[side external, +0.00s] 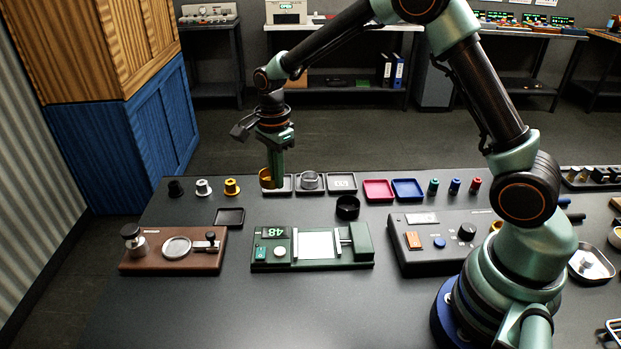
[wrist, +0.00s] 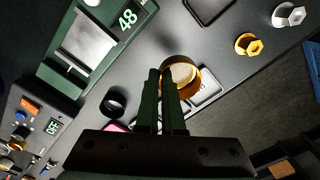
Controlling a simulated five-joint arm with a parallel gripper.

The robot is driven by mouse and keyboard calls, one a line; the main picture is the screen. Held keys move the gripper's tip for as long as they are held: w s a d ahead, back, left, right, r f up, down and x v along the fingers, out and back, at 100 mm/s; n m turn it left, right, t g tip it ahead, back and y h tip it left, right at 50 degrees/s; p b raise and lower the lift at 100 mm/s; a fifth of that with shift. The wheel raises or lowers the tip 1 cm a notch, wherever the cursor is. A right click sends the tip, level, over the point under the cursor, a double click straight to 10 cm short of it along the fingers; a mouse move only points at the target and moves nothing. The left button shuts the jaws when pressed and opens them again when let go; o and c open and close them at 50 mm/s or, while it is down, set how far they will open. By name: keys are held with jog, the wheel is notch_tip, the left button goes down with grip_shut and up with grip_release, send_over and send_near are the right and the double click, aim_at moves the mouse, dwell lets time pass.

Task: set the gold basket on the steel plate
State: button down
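The gold basket (side external: 265,178) is at my gripper's fingertips, over the leftmost pale tray of the back row. In the wrist view the basket (wrist: 183,74) shows its round rim and pale inside, and its near wall is between the fingertips. My gripper (side external: 275,172) points straight down, and its two fingers (wrist: 161,76) are close together on that wall. The fingers hide part of the basket. The steel plate (side external: 316,245) is the bright, bare square on the green unit reading 48. It also shows in the wrist view (wrist: 92,42).
A grey basket (side external: 310,180) sits in the tray to the right. A black ring (side external: 347,206) stands behind the green unit (side external: 363,247). A brown unit (side external: 130,262) is at left, and a dark control box (side external: 440,262) is at right. An empty black tray (side external: 229,217) lies between.

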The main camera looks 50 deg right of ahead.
notch_tip(320, 180, up, 11)
send_over(323, 252)
notch_tip(323, 252, down, 12)
jog(key=shift+f, duration=2.35)
jog(key=shift+f, duration=0.55)
dwell(0.8)
jog(key=c, duration=0.6)
grip_release()
jog(key=shift+r, duration=0.1)
jog(key=shift+r, duration=3.4)
jog(key=shift+d, duration=0.1)
